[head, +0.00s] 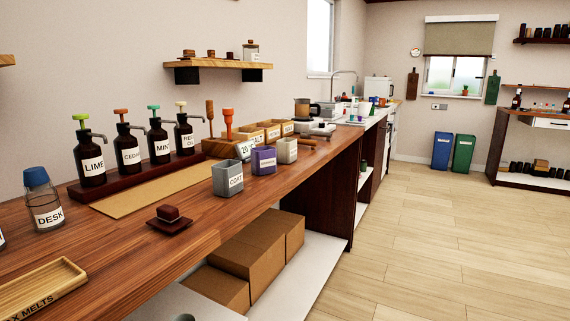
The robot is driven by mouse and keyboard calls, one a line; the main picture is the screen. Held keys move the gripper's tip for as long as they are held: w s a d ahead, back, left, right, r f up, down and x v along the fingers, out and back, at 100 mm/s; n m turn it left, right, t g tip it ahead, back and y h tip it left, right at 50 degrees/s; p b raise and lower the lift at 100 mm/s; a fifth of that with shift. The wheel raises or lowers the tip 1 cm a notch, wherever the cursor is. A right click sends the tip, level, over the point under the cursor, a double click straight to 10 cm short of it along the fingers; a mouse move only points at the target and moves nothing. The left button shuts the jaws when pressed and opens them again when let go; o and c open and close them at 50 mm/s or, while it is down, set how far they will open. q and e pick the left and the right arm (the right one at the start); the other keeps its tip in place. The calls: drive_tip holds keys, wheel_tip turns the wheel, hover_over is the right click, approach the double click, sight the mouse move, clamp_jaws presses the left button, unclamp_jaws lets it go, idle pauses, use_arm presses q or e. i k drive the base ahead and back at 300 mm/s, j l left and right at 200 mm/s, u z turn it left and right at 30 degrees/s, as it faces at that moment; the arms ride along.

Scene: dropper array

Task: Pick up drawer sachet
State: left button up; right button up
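I cannot make out a thing that is clearly the drawer sachet. Three small square pots stand on the wooden counter: a grey one marked COAT (228,178), a purple one (264,160) whose label is too small to read, and a pale one (287,150). The insides of the pots are mostly hidden. A small dark red block on a square base (169,220) lies nearer on the counter. Neither of my grippers is in view.
Dropper bottles including LIME (90,158) stand in a dark rack behind a tan mat (140,192). A DESK bottle (43,203) and a wooden tray (38,290) are at the left. Cardboard boxes (245,258) sit below the counter (130,250). The floor (430,230) at right is clear.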

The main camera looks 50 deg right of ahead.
sight(264, 158)
drive_tip(key=z, duration=1.45)
